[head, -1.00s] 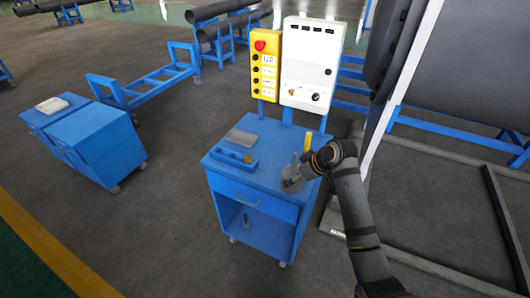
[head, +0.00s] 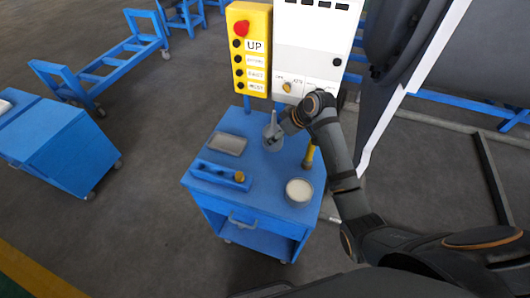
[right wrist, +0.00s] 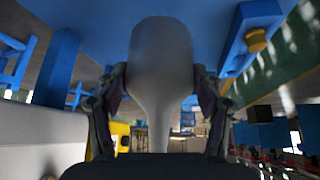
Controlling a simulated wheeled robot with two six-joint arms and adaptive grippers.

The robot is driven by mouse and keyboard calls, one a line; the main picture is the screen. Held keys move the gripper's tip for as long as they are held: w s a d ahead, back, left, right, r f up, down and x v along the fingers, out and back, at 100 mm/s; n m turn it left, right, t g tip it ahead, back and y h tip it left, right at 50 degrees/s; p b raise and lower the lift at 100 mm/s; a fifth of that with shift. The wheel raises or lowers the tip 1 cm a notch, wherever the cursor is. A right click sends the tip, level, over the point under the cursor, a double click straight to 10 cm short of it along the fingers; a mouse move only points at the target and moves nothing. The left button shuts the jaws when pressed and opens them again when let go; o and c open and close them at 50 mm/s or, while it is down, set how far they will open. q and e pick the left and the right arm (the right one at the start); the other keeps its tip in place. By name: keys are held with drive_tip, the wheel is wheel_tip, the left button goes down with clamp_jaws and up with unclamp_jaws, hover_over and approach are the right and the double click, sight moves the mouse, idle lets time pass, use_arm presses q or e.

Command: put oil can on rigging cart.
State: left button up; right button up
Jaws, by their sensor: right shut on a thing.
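The oil can (head: 272,138) is grey with a thin upright spout. In the head view it is over the back middle of the blue rigging cart's top (head: 262,180). My right gripper (head: 280,127) reaches in from the right and is shut on it. In the right wrist view the can (right wrist: 160,60) sits between the two fingers (right wrist: 160,95), its wide end towards the blue surface. I cannot tell whether its base touches the cart top. My left gripper is in neither view now.
On the cart top are a grey tray (head: 228,144), a blue block with a yellow knob (head: 215,177), a white round tin (head: 299,190) and a yellow-handled tool (head: 309,157). A yellow control box (head: 250,50) and a white panel (head: 308,50) stand behind. The cart's front middle is clear.

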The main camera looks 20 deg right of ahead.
wheel_tip(320, 180, down, 3)
drive_tip(key=shift+w+f, duration=0.1)
drive_tip(key=f, duration=0.2)
drive_tip(key=f+p, duration=0.1)
drive_tip(key=shift+w+f, duration=0.25)
drive_tip(key=shift+f, duration=0.65)
drive_tip(key=o, duration=1.3)
use_arm(q)
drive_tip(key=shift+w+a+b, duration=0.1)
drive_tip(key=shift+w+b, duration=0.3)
drive_tip(key=shift+b, duration=0.2)
use_arm(e)
drive_tip(key=v, duration=1.2)
drive_tip(key=shift+r, duration=0.1)
